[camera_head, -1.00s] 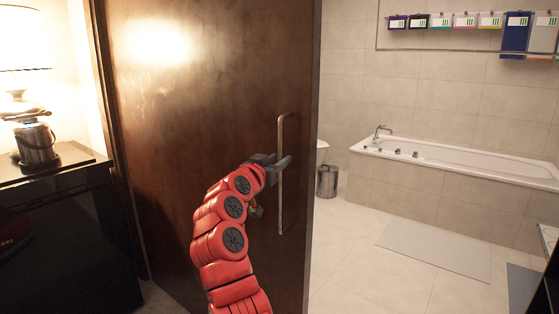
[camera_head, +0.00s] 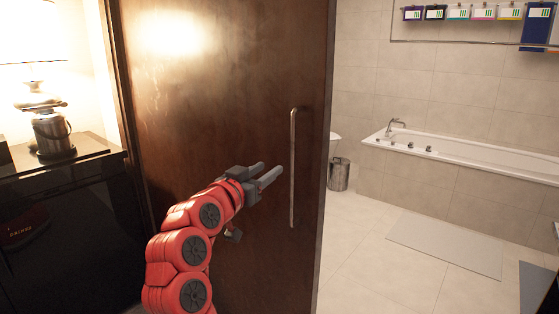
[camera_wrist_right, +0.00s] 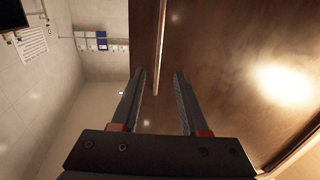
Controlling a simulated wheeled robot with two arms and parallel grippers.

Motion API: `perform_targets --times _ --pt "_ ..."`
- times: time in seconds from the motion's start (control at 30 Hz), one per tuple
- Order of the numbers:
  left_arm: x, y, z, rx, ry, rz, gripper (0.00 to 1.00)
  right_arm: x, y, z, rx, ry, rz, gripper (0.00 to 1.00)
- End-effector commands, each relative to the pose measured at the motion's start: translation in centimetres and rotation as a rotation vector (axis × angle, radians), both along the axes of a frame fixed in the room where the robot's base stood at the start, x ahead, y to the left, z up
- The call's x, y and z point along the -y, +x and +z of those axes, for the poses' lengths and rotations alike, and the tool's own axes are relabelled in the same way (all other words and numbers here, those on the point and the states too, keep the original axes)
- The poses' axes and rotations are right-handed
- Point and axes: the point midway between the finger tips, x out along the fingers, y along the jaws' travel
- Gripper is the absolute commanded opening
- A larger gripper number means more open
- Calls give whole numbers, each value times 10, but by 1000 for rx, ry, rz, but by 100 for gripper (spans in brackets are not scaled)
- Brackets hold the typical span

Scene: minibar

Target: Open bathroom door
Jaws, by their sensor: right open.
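The bathroom door (camera_head: 220,110) is a dark brown wooden panel, and it stands open with the bathroom showing to its right. Its long vertical metal handle (camera_head: 293,165) is near the door's right edge. My right gripper (camera_head: 270,174), on the red arm, is open and empty just left of the handle, apart from it. In the right wrist view, the open fingers (camera_wrist_right: 158,78) point toward the door panel, and the handle (camera_wrist_right: 160,45) runs beyond their tips. My left gripper is not in view.
Through the opening are a bathtub (camera_head: 460,152), a bin (camera_head: 339,174), a floor mat (camera_head: 445,243) and clear tiled floor.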

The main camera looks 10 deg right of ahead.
Motion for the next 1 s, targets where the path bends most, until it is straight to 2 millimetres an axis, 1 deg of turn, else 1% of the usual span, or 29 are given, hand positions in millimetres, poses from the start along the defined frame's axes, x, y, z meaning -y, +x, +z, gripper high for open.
perform_targets --times 0.03,0.1,0.23,0.4,0.67,0.77,0.87,0.9,0.97,1.0 --pt "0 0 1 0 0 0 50 -8 -8 0 1 0 5 44" --pt "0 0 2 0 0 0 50 -15 -16 0 1 -2 4 44" --pt "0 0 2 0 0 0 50 -22 -26 -1 -1 -2 2 44" --pt "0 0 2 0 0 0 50 -24 -30 -1 -2 -1 0 44" --pt "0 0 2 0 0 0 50 -25 -29 -1 0 -9 5 44" --pt "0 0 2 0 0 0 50 -32 -15 -6 10 -74 49 44" --pt "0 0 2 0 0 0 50 -54 13 -23 37 -218 164 44" --pt "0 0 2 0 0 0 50 -66 26 -33 54 -287 230 44" --pt "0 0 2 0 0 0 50 -88 42 -56 85 -391 346 44" --pt "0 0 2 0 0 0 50 -102 49 -76 106 -449 427 44"
